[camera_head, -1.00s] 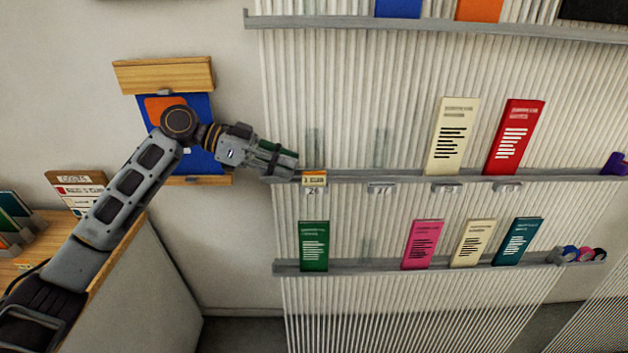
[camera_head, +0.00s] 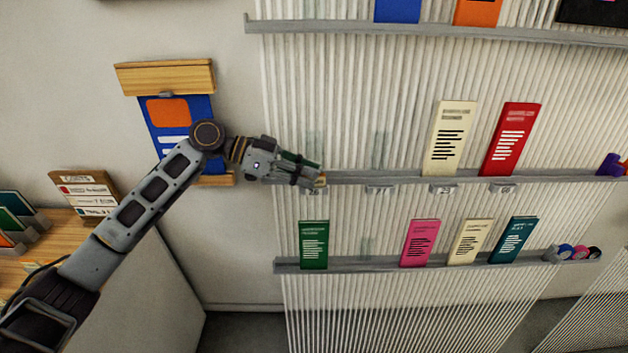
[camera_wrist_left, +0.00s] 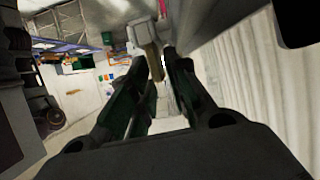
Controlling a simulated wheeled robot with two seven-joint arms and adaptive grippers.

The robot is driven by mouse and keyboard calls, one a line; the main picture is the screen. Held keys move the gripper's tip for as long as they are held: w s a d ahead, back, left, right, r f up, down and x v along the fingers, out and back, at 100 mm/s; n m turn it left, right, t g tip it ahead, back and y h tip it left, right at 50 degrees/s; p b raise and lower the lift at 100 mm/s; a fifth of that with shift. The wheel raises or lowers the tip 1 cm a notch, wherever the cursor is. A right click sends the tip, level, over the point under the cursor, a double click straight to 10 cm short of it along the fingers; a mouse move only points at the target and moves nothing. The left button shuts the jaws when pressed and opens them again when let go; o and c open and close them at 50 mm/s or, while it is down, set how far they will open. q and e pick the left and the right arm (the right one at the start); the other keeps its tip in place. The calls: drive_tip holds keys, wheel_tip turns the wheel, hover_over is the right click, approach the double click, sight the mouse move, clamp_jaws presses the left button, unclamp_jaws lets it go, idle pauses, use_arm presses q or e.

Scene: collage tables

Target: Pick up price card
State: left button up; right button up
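My right gripper is in neither view.
Grey shelves (camera_head: 410,178) run across a white ribbed wall. A cream card (camera_head: 450,138) and a red card (camera_head: 510,139) stand to the right. A green card (camera_head: 314,245) stands on the lower shelf. A blue poster (camera_head: 190,125) hangs behind my arm.

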use_arm(q)
drive_tip(key=shift+c, duration=0.3)
clamp_jaws()
drive_tip(key=shift+r, duration=0.15)
drive_tip(key=shift+r, duration=0.55)
wheel_tip(320, 180, up, 7)
drive_tip(key=shift+r+b, duration=0.2)
drive_tip(key=shift+b, duration=0.7)
drive_tip(key=shift+r, duration=0.65)
